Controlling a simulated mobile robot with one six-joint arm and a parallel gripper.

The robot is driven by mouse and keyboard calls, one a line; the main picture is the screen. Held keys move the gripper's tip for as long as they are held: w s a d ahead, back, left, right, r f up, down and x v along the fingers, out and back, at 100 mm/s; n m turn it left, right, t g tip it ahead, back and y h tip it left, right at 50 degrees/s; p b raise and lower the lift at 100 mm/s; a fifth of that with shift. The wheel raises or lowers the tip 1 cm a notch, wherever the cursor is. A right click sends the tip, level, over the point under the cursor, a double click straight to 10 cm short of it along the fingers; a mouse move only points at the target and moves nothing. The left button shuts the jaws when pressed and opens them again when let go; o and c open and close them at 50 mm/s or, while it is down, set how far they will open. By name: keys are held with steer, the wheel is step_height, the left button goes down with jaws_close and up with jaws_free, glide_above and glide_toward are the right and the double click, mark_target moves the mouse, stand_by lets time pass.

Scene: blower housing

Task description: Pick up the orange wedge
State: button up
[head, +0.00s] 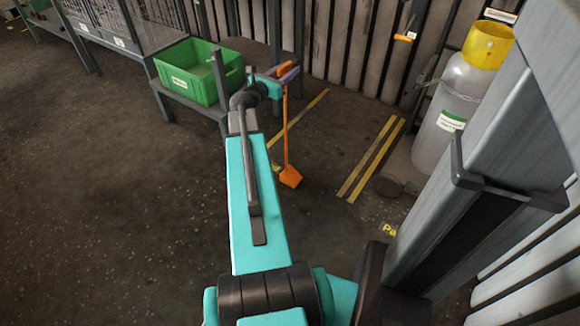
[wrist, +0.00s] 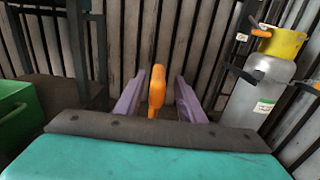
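The orange wedge (head: 290,177) is at floor level beyond my arm, below a long, thin, upright orange handle. The handle's top (wrist: 157,88) stands between my gripper's two purple fingers in the wrist view. My gripper (wrist: 162,92) is open around it, with a gap showing on the right side and a narrower one on the left. In the head view my gripper (head: 276,75) is at the handle's top, beside the green crate. The fingers' contact with the handle cannot be made out.
A green crate (head: 199,83) sits on a low stand left of my gripper. A grey gas cylinder (head: 443,115) with a yellow top stands at right by the corrugated wall. Yellow floor stripes (head: 372,158) lie right of the wedge. The floor at left is clear.

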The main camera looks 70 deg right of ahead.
mark_target(292, 66)
steer(key=shift+b+x, duration=0.3)
steer(key=shift+x, duration=0.75)
steer(key=shift+d, duration=0.65)
jaws_close()
steer(key=shift+s, duration=0.1)
stand_by(0.4)
